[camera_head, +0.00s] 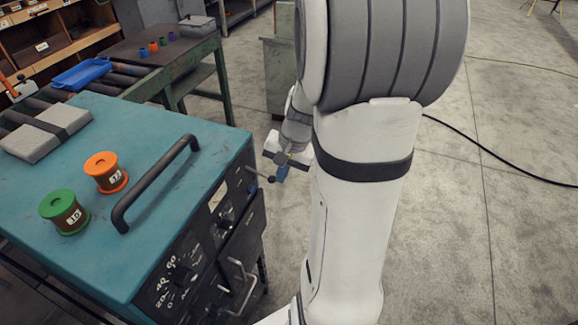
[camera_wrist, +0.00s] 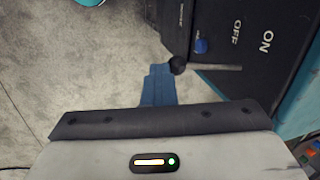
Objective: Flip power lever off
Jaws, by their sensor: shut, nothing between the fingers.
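The power lever is a thin metal rod with a black ball knob, sticking out of the dark front panel. In the wrist view the lever (camera_wrist: 213,67) points left from the panel, below the OFF and ON labels, and its knob lies just beside my fingertips. In the head view the lever (camera_head: 259,173) shows at the panel's far upper corner. My gripper (camera_head: 281,174) is shut and empty, next to the knob; its blue fingers (camera_wrist: 158,84) also show in the wrist view. I cannot tell whether fingers and knob touch.
The teal-topped cabinet (camera_head: 115,143) carries a black handle bar (camera_head: 155,183), a green spool (camera_head: 64,212) and an orange spool (camera_head: 106,172). A small blue knob (camera_wrist: 201,46) sits on the panel near the lever. The floor to the right is open, with a black cable (camera_head: 490,163).

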